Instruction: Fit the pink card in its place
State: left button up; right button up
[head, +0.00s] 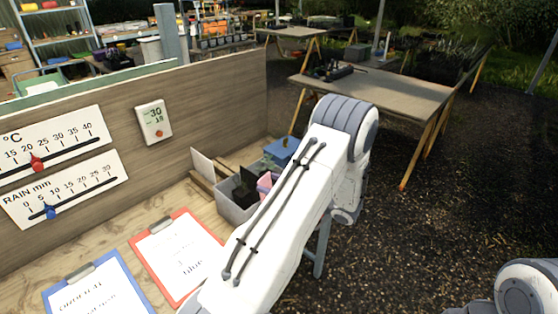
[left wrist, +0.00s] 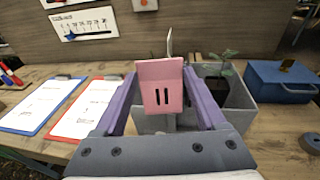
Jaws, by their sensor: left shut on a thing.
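The pink card (left wrist: 161,86), a pink piece with two dark slots, is held upright between the purple fingers of my left gripper (left wrist: 160,74) in the left wrist view. In the head view a bit of pink (head: 267,182) shows beside my left arm, over the grey bin (head: 229,210); the arm hides the gripper there. The bin also shows behind the card in the left wrist view (left wrist: 240,106). A white card (head: 202,165) stands in a wooden holder (head: 203,184) left of the bin. My right gripper is out of sight.
A blue box (left wrist: 284,82) stands right of the bin. A red clipboard (head: 180,250) and a blue clipboard (head: 98,293) lie on the wooden bench. The panel (head: 200,105) behind carries a °C scale (head: 50,138), a rain scale (head: 62,190) and a small display (head: 153,122).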

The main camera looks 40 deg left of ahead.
pick_arm(q)
jog(key=w+r+m+t+y, duration=0.2)
jog(key=w+r+t, duration=0.1)
jog(key=w+r, duration=0.1)
jog(key=shift+g, duration=0.3)
jog(key=shift+a+f+b, duration=0.2)
jog(key=shift+f+b, duration=0.8)
jog(key=shift+f, duration=0.35)
jog(key=shift+a+f+b, duration=0.15)
jog(key=shift+f+b, duration=0.8)
jog(key=shift+f, duration=0.35)
jog(key=shift+r, duration=0.2)
jog(key=shift+f, duration=0.2)
jog(key=shift+f+b, duration=0.65)
jog(key=shift+f, duration=0.1)
